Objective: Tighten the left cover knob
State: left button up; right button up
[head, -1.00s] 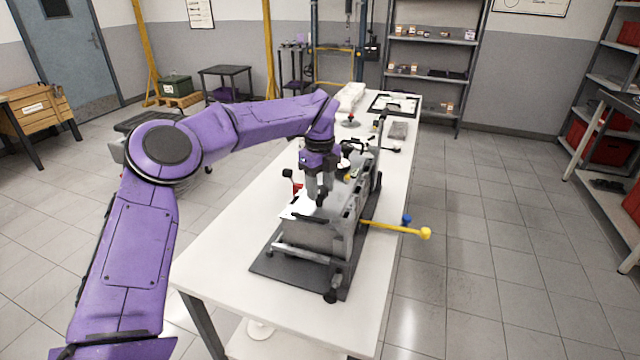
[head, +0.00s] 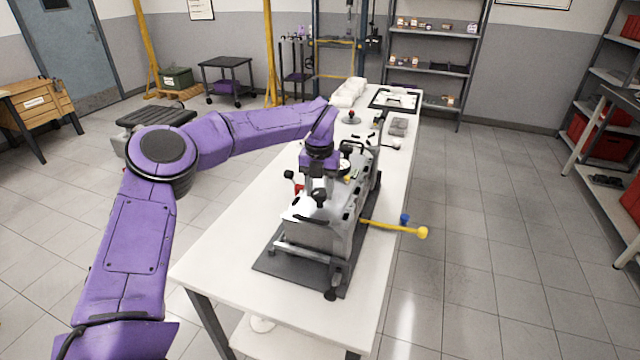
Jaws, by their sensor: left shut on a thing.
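The engine block (head: 322,228) lies on a dark mat (head: 268,264) on the white workbench. My left gripper (head: 319,189) points down over the near end of the engine's cover. It is shut on a black cover knob (head: 319,198), whose lower part shows beneath the fingers. The fingers hide the knob's upper part, and its thread cannot be seen. Another black knob (head: 289,174) stands to the left of the gripper, apart from it. My right gripper is out of view.
A yellow-handled bar (head: 395,227) and a blue knob (head: 405,218) stick out from the engine's right side. A red part (head: 299,189) sits close left of the gripper. The bench (head: 225,260) is bare to the left of the engine.

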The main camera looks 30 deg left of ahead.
pick_arm(q)
jog(key=m+p, duration=0.2)
jog(key=m, duration=0.3)
jog(key=shift+r+m+p, duration=0.1)
jog(key=shift+m+p, duration=0.2)
jog(key=m+p, duration=0.2)
jog(key=m, duration=0.2)
jog(key=shift+a+m, duration=0.15)
jog(key=shift+m, duration=0.55)
jog(key=o, duration=1.1)
jog(key=shift+c, duration=0.2)
